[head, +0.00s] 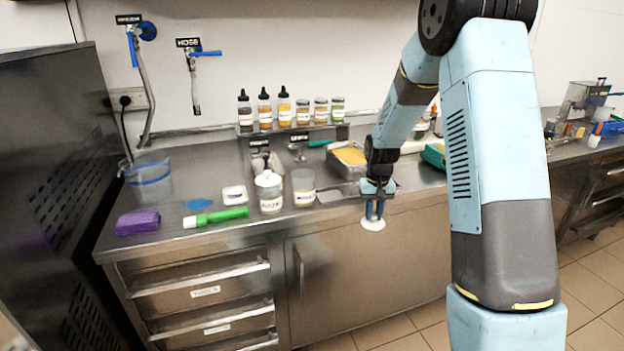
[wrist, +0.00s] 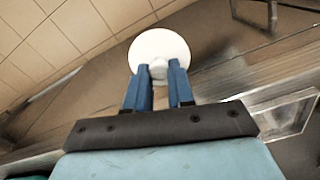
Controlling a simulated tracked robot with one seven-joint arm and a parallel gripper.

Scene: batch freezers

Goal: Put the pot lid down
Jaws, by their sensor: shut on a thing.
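The pot lid (head: 373,224) is a small round white disc. My gripper (head: 373,208) points down and is shut on it, holding it in the air in front of the counter's front edge. In the wrist view the white lid (wrist: 160,54) shows face-on, with its small knob between the blue fingertips of my gripper (wrist: 158,72). Floor tiles and the cabinet front show behind it. A white lidded pot (head: 269,193) and an open glass jar (head: 303,188) stand on the counter to the left of my gripper.
The steel counter (head: 240,229) carries a purple cloth (head: 137,222), a green-handled tool (head: 221,215), a white dish (head: 235,195) and a clear bucket (head: 150,178) at left. A tray with yellow contents (head: 349,156) lies behind my gripper. Several bottles and jars line the back shelf.

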